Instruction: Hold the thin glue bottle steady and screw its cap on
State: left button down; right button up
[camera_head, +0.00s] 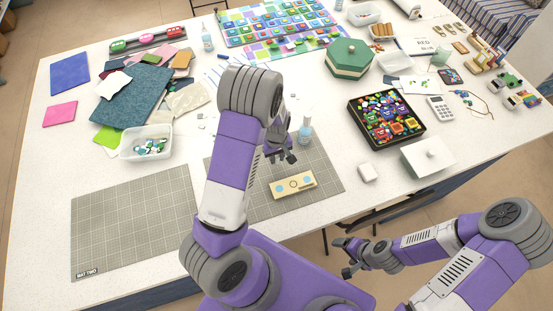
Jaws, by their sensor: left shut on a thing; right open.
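A slim bottle with a pale blue body (305,133) stands upright near the back edge of the right-hand grey mat. Its top is narrow and pale; I cannot tell whether a cap is on it. My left gripper (282,157) is just left of the bottle and a little nearer to me, pointing down. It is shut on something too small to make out. I cannot pick out a loose cap. My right gripper (347,257) is open and empty, off the table's front edge, far from the bottle.
A cream case with round marks (293,185) lies on the grey mat (325,180) in front of my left gripper. The left mat (135,225) is bare.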

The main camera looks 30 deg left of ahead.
pick_arm(q)
notch_tip(320, 180, up, 8)
jog(key=shift+f, duration=0.25)
